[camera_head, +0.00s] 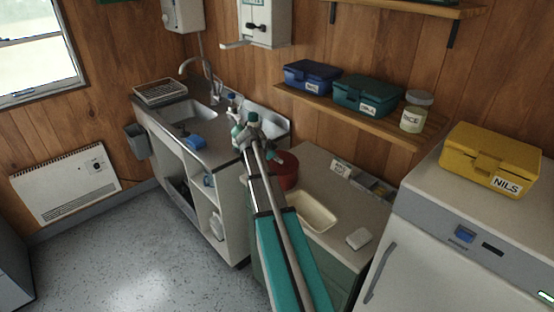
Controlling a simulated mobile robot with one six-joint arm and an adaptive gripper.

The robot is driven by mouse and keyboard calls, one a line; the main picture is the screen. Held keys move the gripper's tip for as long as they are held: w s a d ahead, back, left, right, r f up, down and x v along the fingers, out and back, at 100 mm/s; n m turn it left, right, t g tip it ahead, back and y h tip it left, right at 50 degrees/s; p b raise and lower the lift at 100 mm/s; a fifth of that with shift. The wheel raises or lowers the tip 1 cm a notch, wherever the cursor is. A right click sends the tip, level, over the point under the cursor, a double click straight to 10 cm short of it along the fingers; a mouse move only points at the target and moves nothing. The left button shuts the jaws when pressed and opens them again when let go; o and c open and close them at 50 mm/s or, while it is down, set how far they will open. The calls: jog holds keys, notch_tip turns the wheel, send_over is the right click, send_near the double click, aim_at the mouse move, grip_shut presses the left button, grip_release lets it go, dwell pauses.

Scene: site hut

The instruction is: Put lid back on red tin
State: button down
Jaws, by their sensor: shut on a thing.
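The red tin (288,174) stands on the beige worktop, just right of my arm. My arm covers its left part, and I cannot tell whether its top is open. My gripper (276,159) is at the far end of the arm, small and partly hidden by the wrist, close above the tin's upper left side. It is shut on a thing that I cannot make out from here. I cannot pick out the tin's lid as a separate thing.
A cream basin (312,213), a white block (358,239) and a labelled card (340,169) share the worktop (335,245). Above hangs a shelf (390,127) with a blue box (311,77), a green box (366,95) and a jar (415,112). A yellow box (490,158) is on the fridge.

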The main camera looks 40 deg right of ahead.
jog(key=shift+c, duration=2.2)
grip_release()
jog(key=shift+o, duration=0.2)
jog(key=o, duration=0.4)
jog(key=shift+r+p, duration=3.5)
jog(key=shift+p, duration=0.05)
grip_shut()
